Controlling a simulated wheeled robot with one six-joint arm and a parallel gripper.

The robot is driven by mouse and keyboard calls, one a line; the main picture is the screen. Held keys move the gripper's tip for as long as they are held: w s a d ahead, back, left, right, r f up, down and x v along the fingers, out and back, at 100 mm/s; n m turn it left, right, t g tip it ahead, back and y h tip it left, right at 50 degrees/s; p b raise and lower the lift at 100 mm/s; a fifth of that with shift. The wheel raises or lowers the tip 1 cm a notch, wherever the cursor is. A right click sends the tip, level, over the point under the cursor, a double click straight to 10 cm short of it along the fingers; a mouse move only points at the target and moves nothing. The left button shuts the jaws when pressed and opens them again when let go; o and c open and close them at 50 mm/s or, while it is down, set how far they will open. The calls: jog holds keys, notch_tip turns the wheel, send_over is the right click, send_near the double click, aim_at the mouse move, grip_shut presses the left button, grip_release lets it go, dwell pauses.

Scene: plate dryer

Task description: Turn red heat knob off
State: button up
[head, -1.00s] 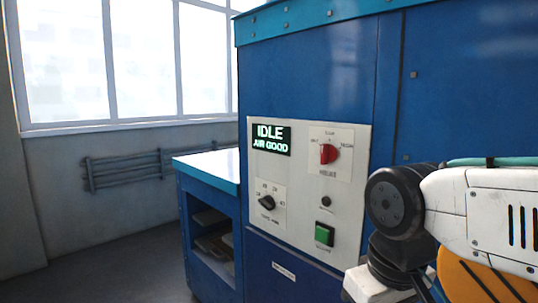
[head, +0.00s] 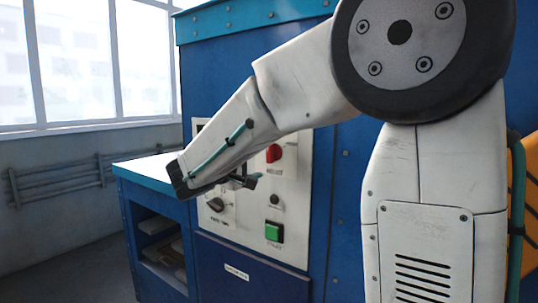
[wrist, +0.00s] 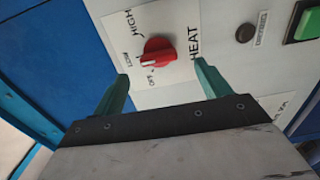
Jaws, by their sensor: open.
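The red heat knob (head: 273,153) is on the light control panel (head: 290,240), at its upper right in the head view. In the wrist view the knob (wrist: 160,50) has a pale pointer mark aimed to the lower left, on the LOW and OFF side; I cannot tell its exact setting. The HEAT label is beside it. My gripper (wrist: 162,84) is open, its two green fingers apart, with the knob ahead of the gap between them. Nothing is between the fingers. In the head view my arm hides the display and part of the panel.
A black knob (head: 215,204) is at the panel's lower left, close to my arm's end. A small black button (head: 274,199) and a green button (head: 274,231) are below the red knob. A blue side bench (head: 150,174) stands left of the machine.

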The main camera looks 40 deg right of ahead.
aim_at(268, 154)
jog(key=shift+w+d+r, duration=0.1)
jog(key=shift+w+d, duration=0.2)
jog(key=shift+w, duration=0.05)
jog(key=x, duration=0.7)
jog(key=c, duration=1)
